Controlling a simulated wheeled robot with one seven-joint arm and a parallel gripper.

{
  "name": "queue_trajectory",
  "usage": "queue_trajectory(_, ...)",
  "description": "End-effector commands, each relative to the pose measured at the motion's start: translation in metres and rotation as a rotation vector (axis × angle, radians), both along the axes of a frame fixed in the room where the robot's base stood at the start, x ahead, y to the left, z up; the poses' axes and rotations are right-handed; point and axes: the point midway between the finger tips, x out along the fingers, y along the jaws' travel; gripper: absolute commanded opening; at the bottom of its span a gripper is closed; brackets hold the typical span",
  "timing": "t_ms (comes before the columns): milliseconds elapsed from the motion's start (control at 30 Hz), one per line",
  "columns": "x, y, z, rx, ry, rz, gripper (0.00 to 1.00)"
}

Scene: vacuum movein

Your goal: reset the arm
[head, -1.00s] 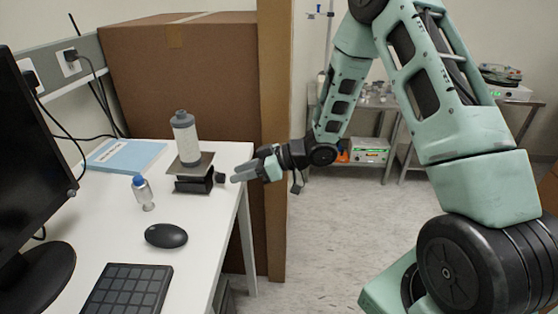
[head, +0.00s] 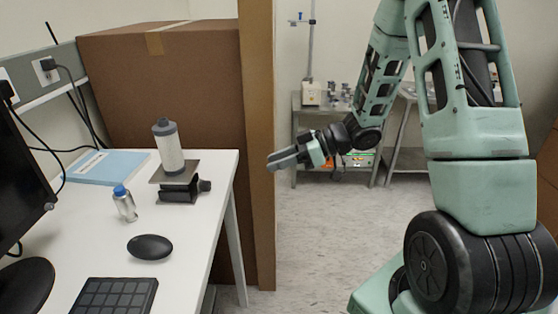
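My gripper (head: 272,163) hangs in the air to the right of the white table, clear of its edge, pointing left. Its fingers are seen side-on and look close together, so I cannot tell whether they are open or shut. I see nothing hanging from it. My green arm reaches down to it from the upper right. A grey-and-white bottle (head: 168,148) stands upright on a small black jack stand (head: 184,190) with a flat metal top, near the table's right edge.
The white table (head: 205,230) also holds a small blue-capped vial (head: 124,203), a black mouse (head: 150,247), a keypad (head: 115,298), a blue book (head: 108,167) and a monitor. A large cardboard box (head: 170,85) stands behind. Open floor (head: 310,235) lies right of the table.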

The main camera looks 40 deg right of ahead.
Motion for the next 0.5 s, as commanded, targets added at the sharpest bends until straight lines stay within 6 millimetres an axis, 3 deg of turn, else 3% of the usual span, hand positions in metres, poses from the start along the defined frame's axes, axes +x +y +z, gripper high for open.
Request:
queue_trajectory(367, 0.002, 0.002, 0.0, -0.008, -0.002, -0.002, 0.36)
queue_trajectory(500, 0.02, 0.021, 0.003, -0.102, -0.015, -0.045, 0.36)
